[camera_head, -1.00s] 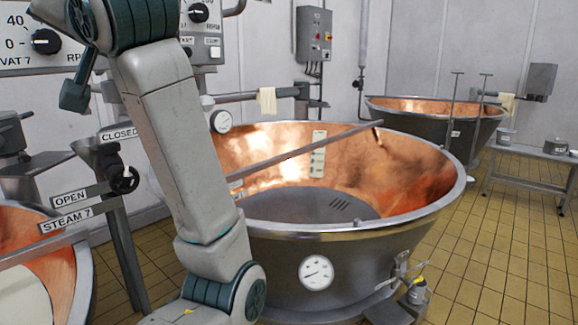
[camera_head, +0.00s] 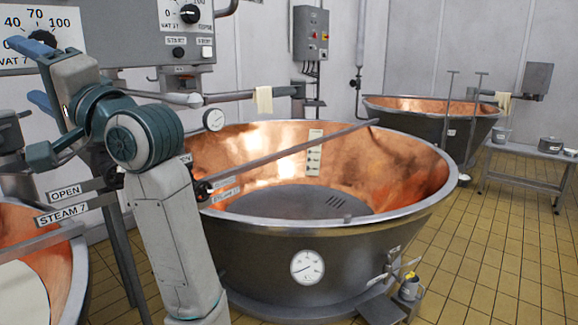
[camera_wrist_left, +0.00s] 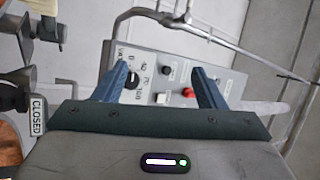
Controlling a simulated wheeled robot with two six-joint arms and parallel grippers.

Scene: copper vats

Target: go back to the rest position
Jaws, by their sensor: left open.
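My left gripper (camera_head: 20,69) is at the upper left of the head view, in front of the vat 7 control panel (camera_head: 140,35). Its blue fingers are spread and nothing is between them. In the left wrist view the open gripper (camera_wrist_left: 160,80) shows both fingers apart, with the panel's dial, buttons and red button beyond them. I cannot tell the exact gap to the panel, but no contact shows. My left arm rises in front of the near vat. My right gripper is not in view.
A big copper-lined vat (camera_head: 330,245) stands in the centre, with another vat (camera_head: 25,240) at lower left. Valve handles labelled OPEN and STEAM 7 (camera_head: 62,215) are close behind my left arm. A far vat (camera_head: 425,130) and a bench (camera_head: 530,165) stand right. Tiled floor (camera_head: 500,250) is free at right.

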